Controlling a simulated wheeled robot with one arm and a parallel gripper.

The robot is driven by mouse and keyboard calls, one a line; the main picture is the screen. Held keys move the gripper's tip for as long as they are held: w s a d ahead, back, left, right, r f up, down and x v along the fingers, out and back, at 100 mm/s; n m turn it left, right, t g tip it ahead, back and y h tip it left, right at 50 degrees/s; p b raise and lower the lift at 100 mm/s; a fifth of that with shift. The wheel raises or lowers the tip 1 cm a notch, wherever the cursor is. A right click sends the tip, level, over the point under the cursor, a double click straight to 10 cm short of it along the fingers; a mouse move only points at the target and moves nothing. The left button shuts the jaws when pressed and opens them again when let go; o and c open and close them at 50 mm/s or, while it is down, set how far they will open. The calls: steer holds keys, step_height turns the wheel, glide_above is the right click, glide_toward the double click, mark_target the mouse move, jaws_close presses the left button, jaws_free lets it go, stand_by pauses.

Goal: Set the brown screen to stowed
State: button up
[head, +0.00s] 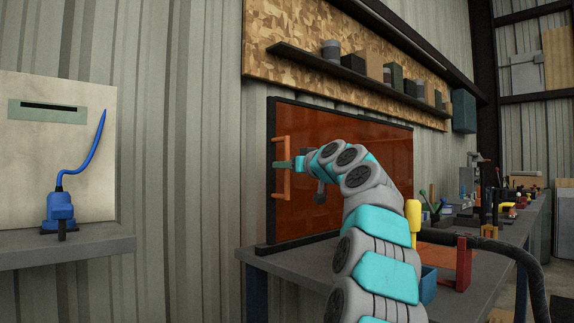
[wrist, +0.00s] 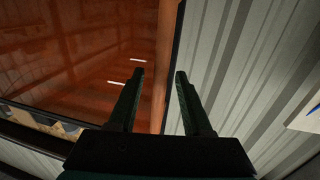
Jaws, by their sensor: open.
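The brown screen (head: 345,122) is a see-through orange-brown panel in a black frame, standing upright along the back of the workbench in the head view. An orange bar handle (head: 281,146) sits near its left edge. My gripper (head: 284,164) is at the handle's middle, its fingers pointing left. In the wrist view my gripper (wrist: 160,73) is open, and the orange handle (wrist: 164,50) runs between the two fingertips. I cannot tell whether a finger touches it. The brown screen (wrist: 75,60) fills the left of that view. My arm hides the screen's lower right part.
A grey workbench (head: 293,262) runs under the screen, with tools and a black hose at right. A shelf (head: 345,72) with boxes hangs above. At left, a blue lamp-like device (head: 60,210) stands on a separate ledge. Bare corrugated wall lies between.

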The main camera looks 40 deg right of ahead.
steer(key=shift+c, duration=0.2)
steer(key=shift+w, duration=0.1)
jaws_close()
stand_by(1.3)
